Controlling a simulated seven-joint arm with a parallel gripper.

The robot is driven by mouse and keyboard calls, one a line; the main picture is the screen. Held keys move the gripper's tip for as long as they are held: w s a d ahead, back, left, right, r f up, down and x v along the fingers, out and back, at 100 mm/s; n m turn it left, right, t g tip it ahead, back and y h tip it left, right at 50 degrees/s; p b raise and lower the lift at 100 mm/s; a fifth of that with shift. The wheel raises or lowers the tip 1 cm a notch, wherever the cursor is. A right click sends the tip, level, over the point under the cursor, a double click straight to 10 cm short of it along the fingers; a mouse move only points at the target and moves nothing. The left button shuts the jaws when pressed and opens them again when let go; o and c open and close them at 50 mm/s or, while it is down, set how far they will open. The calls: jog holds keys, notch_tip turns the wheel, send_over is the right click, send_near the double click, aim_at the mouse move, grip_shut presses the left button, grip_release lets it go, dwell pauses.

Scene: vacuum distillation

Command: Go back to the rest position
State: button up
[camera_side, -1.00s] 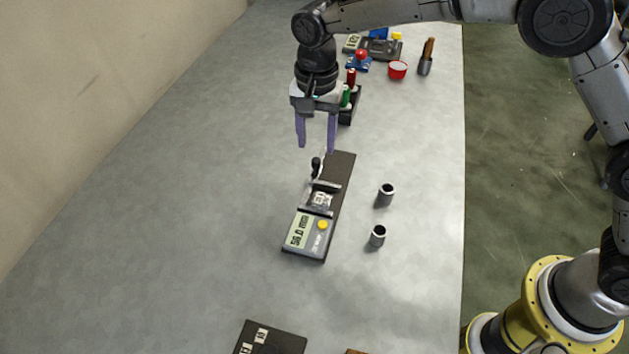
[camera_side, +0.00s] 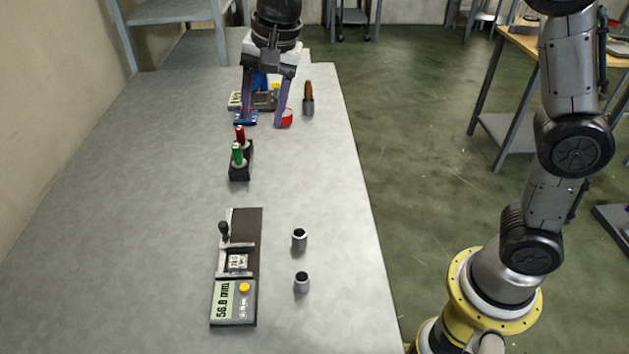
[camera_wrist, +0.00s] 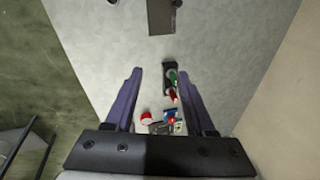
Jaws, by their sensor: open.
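My gripper (camera_side: 263,120) is open and empty, pointing down and raised above the far part of the table. In the wrist view, nothing is between the fingers of my gripper (camera_wrist: 160,75). The grey measuring device (camera_side: 234,303), with a lit display and a yellow button, lies nearer the side camera, well away from the gripper. A small labelled block (camera_side: 238,262) sits on its dark base plate. The device's dark plate (camera_wrist: 161,16) shows at the top of the wrist view.
A black holder (camera_side: 239,173) with a red and a green bottle stands mid-table. Two small grey cylinders (camera_side: 299,239) (camera_side: 301,282) stand right of the device. A red round container (camera_side: 286,118) and brown-topped holder (camera_side: 308,106) are at the back. The table's left side is clear.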

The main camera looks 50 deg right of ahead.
jog(key=s+d+r+n+t, duration=0.1)
jog(key=s+d+r, duration=0.2)
jog(key=s+d, duration=0.35)
jog(key=s+d+r+n+t, duration=0.1)
jog(key=s+d+r+t, duration=0.2)
jog(key=s, duration=0.6)
jog(key=s+d+f+n+g, duration=0.1)
jog(key=s+d+f+n, duration=0.3)
jog(key=s+f+n, duration=0.4)
jog(key=s+f, duration=0.1)
jog(key=s, duration=0.2)
jog(key=shift+s+f+n+h, duration=0.25)
jog(key=shift+f+n+h, duration=0.05)
jog(key=shift+h, duration=0.1)
